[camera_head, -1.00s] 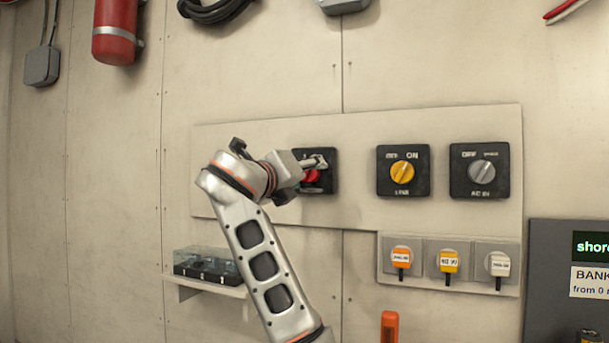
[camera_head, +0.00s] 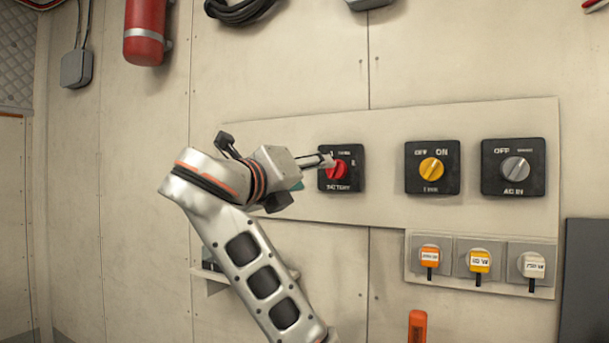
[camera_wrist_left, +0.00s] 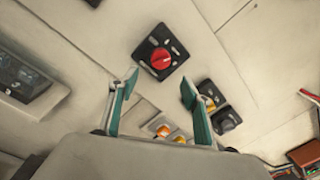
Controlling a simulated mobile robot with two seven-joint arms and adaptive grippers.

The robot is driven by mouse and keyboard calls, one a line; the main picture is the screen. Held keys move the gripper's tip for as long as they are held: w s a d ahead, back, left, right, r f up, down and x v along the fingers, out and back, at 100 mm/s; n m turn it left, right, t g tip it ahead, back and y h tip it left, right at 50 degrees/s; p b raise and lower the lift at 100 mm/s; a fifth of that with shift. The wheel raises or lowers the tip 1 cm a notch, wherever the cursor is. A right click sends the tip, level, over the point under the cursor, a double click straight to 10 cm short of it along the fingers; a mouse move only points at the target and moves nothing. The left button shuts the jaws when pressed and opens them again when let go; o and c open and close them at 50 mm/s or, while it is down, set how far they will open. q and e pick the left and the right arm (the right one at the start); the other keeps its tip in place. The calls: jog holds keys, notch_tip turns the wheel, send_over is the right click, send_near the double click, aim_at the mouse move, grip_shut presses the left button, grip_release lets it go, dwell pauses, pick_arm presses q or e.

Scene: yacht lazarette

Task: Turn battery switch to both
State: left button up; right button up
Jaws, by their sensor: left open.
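The battery switch is a black square plate with a red round knob (camera_head: 337,171), on the left of the wall panel in the head view. In the left wrist view the red knob (camera_wrist_left: 162,60) is ahead of the fingertips, with a gap between. My left gripper (camera_wrist_left: 158,88) is open and empty, with its two teal-lined fingers apart. In the head view my left gripper (camera_head: 318,162) is side-on at the switch's left edge, and a finger overlaps the plate's upper left. Some of the knob's markings are too small to read. My right gripper is not in view.
On the same panel are a yellow-knob switch (camera_head: 432,167) and a grey-knob switch (camera_head: 513,167) to the right. Several labelled plugs (camera_head: 480,261) sit below them. A fire extinguisher (camera_head: 146,30) hangs upper left. A dark box (camera_head: 588,280) stands lower right.

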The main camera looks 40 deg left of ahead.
pick_arm(q)
jog(key=shift+v, duration=0.85)
jog(key=shift+r, duration=0.1)
